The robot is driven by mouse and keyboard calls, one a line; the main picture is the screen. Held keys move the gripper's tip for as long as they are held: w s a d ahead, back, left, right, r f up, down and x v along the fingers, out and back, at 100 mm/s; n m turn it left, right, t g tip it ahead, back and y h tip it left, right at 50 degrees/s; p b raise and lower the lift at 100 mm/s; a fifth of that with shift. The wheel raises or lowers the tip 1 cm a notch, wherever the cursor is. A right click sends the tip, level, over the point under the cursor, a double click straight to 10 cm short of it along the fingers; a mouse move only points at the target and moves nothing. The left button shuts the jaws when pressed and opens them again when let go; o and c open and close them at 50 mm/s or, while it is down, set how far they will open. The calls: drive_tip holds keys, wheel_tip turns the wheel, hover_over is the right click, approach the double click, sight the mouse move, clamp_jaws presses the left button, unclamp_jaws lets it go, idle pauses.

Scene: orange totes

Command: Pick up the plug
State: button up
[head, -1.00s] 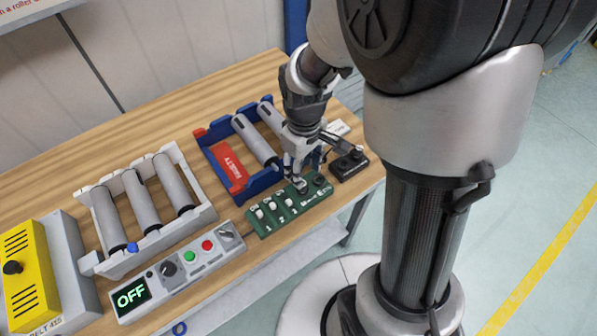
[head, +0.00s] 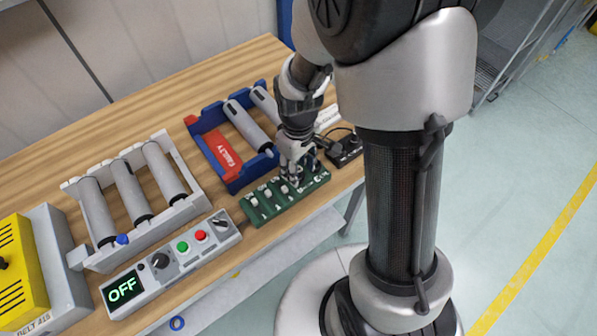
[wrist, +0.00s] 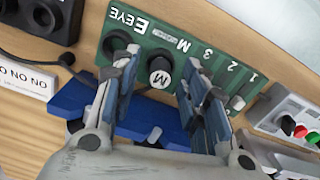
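The plug (wrist: 160,71), a short round piece with a pale end marked M and a dark collar, stands at the green panel (wrist: 222,62) in the wrist view. My gripper (wrist: 162,60) is open, with one blue-padded finger on each side of the plug. A gap shows between the plug and each finger; I cannot tell how deep the fingertips reach. In the head view my gripper (head: 292,182) is over the right half of the green panel (head: 262,212) and hides the plug.
A dark round socket (wrist: 117,42) is beside the plug. A black box (head: 345,152) with a cable is right of the panel. A blue roller tray (head: 232,183) stands behind it, and a grey control box (head: 150,285) reading OFF stands to the left.

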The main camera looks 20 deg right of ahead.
clamp_jaws()
drive_tip(key=shift+r, duration=0.1)
idle(0.3)
wheel_tip(320, 180, up, 20)
drive_tip(key=p, duration=0.6)
drive_tip(key=shift+p, duration=0.35)
